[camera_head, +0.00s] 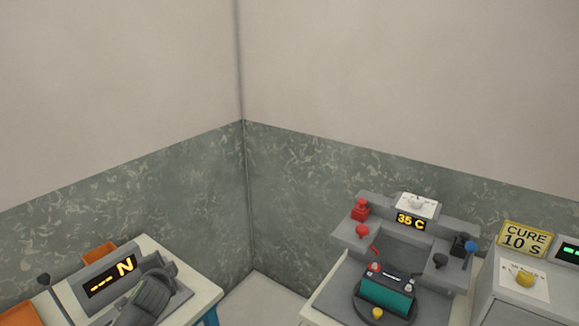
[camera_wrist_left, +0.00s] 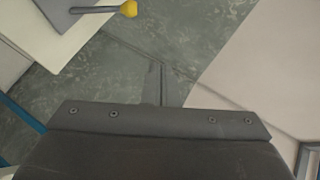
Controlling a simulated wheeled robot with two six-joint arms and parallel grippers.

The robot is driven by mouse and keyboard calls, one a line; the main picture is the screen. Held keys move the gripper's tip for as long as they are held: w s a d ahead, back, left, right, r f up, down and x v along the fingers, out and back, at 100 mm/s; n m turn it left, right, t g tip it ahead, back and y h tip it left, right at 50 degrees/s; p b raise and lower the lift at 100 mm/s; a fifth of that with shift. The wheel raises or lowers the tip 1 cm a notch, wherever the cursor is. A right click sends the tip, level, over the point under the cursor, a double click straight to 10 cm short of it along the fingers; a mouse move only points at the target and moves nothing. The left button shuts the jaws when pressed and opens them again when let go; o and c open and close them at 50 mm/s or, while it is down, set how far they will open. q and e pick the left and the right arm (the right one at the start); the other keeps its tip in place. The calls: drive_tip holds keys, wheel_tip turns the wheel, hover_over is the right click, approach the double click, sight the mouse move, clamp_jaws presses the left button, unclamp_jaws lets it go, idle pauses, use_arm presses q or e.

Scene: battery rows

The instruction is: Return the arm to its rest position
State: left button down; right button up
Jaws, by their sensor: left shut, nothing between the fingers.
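My left gripper (camera_wrist_left: 157,72) shows in the left wrist view, its two thin grey fingers together with nothing between them. It is apart from the objects around it, with the mottled green-grey wall surface behind it. The head view does not clearly show my left arm or gripper. My right gripper is in neither view.
A teal battery (camera_head: 387,294) sits on a round dark base in a grey station with a 35 C display (camera_head: 410,220). A CURE 10 S sign (camera_head: 524,238) stands to its right. At lower left, a table (camera_head: 196,285) carries an N display (camera_head: 110,279) and a dark ribbed object (camera_head: 148,297). A yellow-ended rod (camera_wrist_left: 128,9) shows at upper left in the wrist view.

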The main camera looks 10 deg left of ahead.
use_arm(q)
drive_tip(key=s+d+f+n+g+h, duration=0.15)
drive_tip(key=s+d+f, duration=0.25)
drive_tip(key=s, duration=0.5)
drive_tip(key=s+d+f+n+g+h, duration=0.1)
drive_tip(key=s+d+f+n+g, duration=0.3)
drive_tip(key=s, duration=0.5)
drive_tip(key=s+d+n+g+h, duration=0.15)
drive_tip(key=s+d, duration=0.25)
drive_tip(key=s, duration=0.5)
drive_tip(key=s+d+n+g+h, duration=0.1)
drive_tip(key=s+d+n, duration=0.1)
drive_tip(key=s+d, duration=0.5)
drive_tip(key=s+a+f+g+b, duration=0.1)
drive_tip(key=a+f, duration=0.1)
drive_tip(key=f, duration=1.1)
drive_tip(key=s+a+f+b, duration=0.1)
drive_tip(key=a+f, duration=0.1)
drive_tip(key=f, duration=1.2)
drive_tip(key=s+d+f+g+b, duration=0.1)
drive_tip(key=s+f+b, duration=0.1)
drive_tip(key=s+f, duration=1.3)
wheel_tip(320, 180, down, 2)
drive_tip(key=shift+f+g+h, duration=0.2)
drive_tip(key=shift+g+h, duration=0.1)
drive_tip(key=shift+h, duration=0.1)
drive_tip(key=shift+s+d, duration=0.1)
